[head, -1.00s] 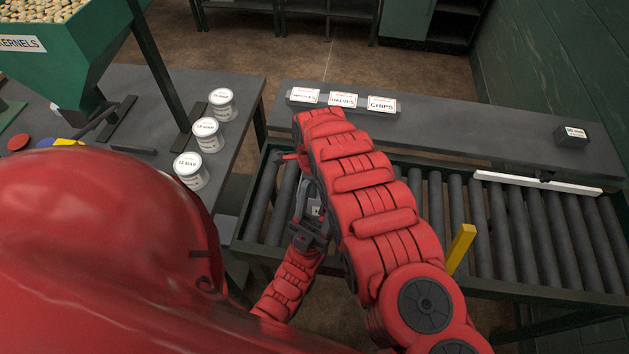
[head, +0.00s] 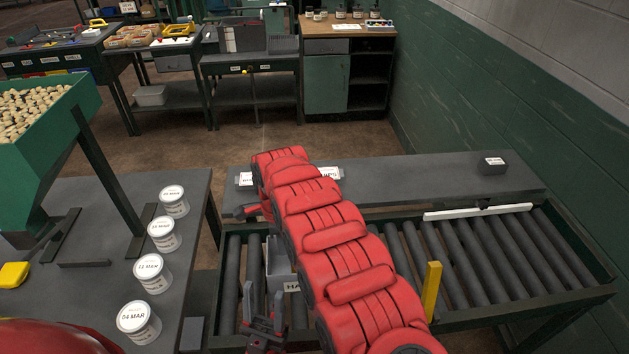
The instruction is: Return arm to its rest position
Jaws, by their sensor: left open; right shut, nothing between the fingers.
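My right arm (head: 325,235) is a thick chain of red segments rising from the lower right to the upper left. At its far end the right gripper (head: 244,212) shows only as a narrow tip beside the conveyor's left rear corner, shut and empty. The rest of that end is hidden behind the arm. My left gripper (head: 263,308) is low in the head view, its grey fingers pointing up, open and empty in front of a grey labelled box (head: 280,262).
The roller conveyor (head: 575,245) runs to the right, with a yellow post (head: 431,291) at its front. A dark shelf (head: 420,178) lies behind it. On the left, a grey table (head: 90,215) holds several white tubs (head: 139,320) and a green hopper (head: 40,185).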

